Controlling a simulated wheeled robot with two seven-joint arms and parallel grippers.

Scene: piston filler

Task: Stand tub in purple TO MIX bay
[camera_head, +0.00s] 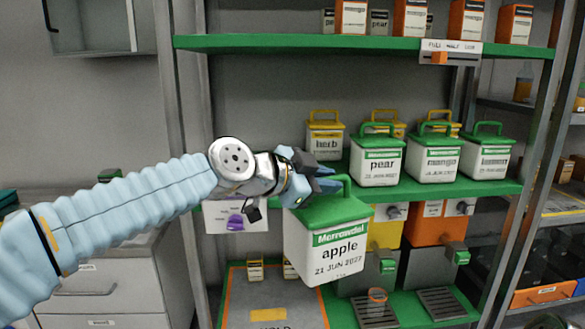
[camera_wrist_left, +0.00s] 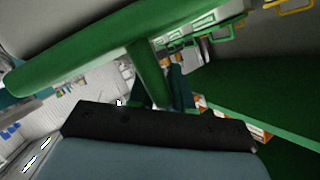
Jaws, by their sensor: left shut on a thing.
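A white tub with a green lid, labelled "apple 21 JUN 2027" (camera_head: 338,250), hangs slightly tilted in front of the shelves. My left gripper (camera_head: 322,183) is shut on its green handle, near the handle's top. In the left wrist view the green handle (camera_wrist_left: 150,80) runs between the dark fingers (camera_wrist_left: 165,92). A white sign with a purple mark (camera_head: 236,221) hangs below the middle shelf, left of the tub. I cannot make out a purple bay; my arm and the tub cover part of that area. My right gripper is not in view.
Other tubs, including pear (camera_head: 376,160) and mango (camera_head: 434,158), stand on the green middle shelf (camera_head: 500,188). An orange-edged mat with a yellow label (camera_head: 268,315) lies on the lower shelf. Yellow and orange machines (camera_head: 428,228) stand right of the held tub. A metal post (camera_head: 186,130) rises at left.

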